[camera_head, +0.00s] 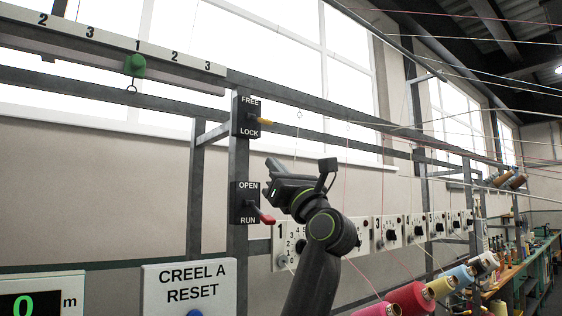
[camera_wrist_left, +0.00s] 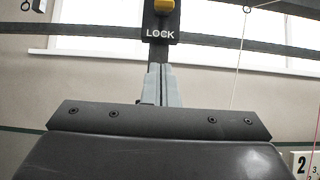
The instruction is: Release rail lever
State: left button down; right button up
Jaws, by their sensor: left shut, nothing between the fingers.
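The rail lever (camera_head: 264,121) has a yellow handle. It sticks out to the right from a black plate (camera_head: 243,117) marked FREE above and LOCK below, high on a grey post. The handle sits about midway between the two words. The yellow handle also shows at the top edge of the left wrist view (camera_wrist_left: 163,5), above the word LOCK. My left gripper (camera_head: 271,164) is below the lever plate and apart from it. Its grey fingers (camera_wrist_left: 161,84) are shut together and empty, pointing up toward the plate. My right gripper is not in view.
A red-handled lever (camera_head: 266,219) on an OPEN/RUN plate (camera_head: 245,203) is just below my left gripper. A green carriage (camera_head: 134,66) hangs on the numbered rail (camera_head: 100,38). Threads cross the right side. A CREEL A RESET panel (camera_head: 190,285) is lower left.

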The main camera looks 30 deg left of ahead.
aim_at(259, 119)
pick_arm(q)
notch_tip(259, 119, up, 8)
jog(key=w+a+p, duration=0.1)
jog(key=a+p, duration=0.1)
jog(key=p, duration=0.3)
jog(key=shift+a+f, duration=0.25)
jog(key=shift+a, duration=0.15)
jog(key=shift+a, duration=0.1)
